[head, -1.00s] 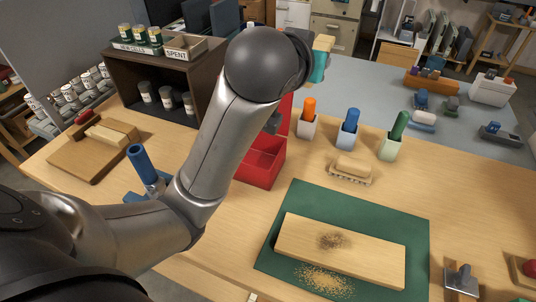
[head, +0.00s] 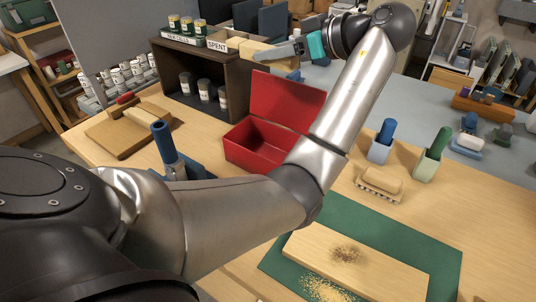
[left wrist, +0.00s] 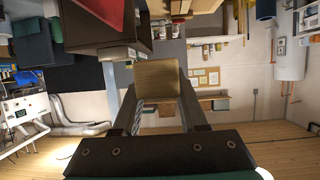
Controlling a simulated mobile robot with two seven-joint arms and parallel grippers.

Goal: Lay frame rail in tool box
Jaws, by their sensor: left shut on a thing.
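The red tool box (head: 237,144) stands open on the workbench, its lid (head: 287,98) raised at the back. Its inside looks empty where I can see it. My left gripper (head: 292,49) is shut on the tan wooden frame rail (head: 258,52) and holds it in the air beyond the tool box, near the dark cabinet. In the left wrist view the end of the rail (left wrist: 157,79) shows between the two fingers. My left forearm covers the tool box's right side. My right gripper is not in view.
A dark cabinet (head: 172,68) with jars and a "SPENT" tray stands behind left of the tool box. A blue-handled tool (head: 165,142) stands left of it. Blue (head: 380,150) and green (head: 427,165) holders, a soap dish and a green mat (head: 440,245) with a board lie right.

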